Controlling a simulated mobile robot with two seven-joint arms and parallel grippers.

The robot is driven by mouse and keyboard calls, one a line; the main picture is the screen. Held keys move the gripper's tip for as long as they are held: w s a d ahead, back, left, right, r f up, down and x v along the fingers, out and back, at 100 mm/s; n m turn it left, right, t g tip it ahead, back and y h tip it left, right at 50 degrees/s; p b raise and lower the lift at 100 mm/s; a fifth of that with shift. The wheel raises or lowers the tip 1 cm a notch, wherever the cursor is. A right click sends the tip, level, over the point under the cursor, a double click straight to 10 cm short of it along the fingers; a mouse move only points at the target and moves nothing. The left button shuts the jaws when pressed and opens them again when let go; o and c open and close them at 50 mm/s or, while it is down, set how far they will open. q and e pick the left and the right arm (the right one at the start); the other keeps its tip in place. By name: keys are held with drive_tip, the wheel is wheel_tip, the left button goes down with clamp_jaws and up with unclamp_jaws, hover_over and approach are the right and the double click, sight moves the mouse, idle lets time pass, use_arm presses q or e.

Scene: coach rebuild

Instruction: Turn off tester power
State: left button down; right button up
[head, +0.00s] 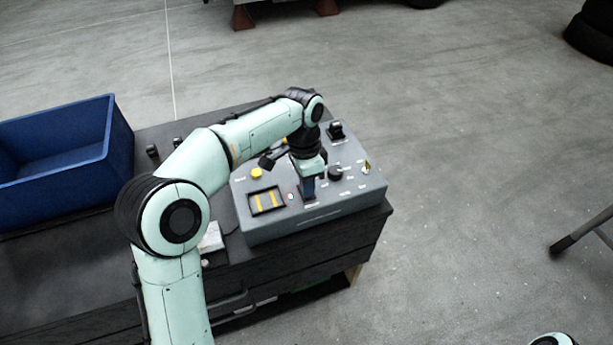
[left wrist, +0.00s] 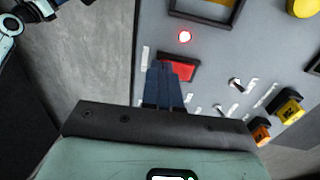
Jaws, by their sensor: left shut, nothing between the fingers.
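The tester is a grey box (head: 322,218) with a sloped control panel, on the right end of a dark bench. My left gripper (head: 308,196) is over the front part of the panel, fingers shut and empty. In the left wrist view the fingertips (left wrist: 170,75) are at a red rocker switch (left wrist: 181,69) in a dark frame and cover part of it; whether they touch it I cannot tell. A red lamp (left wrist: 185,37) beside the switch glows. Small toggle switches (left wrist: 238,85) sit nearby on the panel. My right gripper is not in view.
A blue open bin (head: 62,160) stands at the left of the bench (head: 160,130). The panel also carries a yellow button (head: 256,173), a black-and-yellow framed part (head: 266,201) and a black knob (head: 336,173). Open concrete floor lies right of the bench.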

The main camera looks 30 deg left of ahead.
use_arm(q)
drive_tip(key=shift+f, duration=0.1)
drive_tip(key=shift+s+d+f+y+b, duration=0.15)
drive_tip(key=shift+f+y+b, duration=0.15)
drive_tip(key=shift+f+b, duration=0.25)
drive_tip(key=shift+r, duration=0.3)
drive_tip(key=shift+w+a+r+p, duration=0.25)
drive_tip(key=shift+w+a+p, duration=0.35)
drive_tip(key=shift+p, duration=0.35)
drive_tip(key=shift+r, duration=0.1)
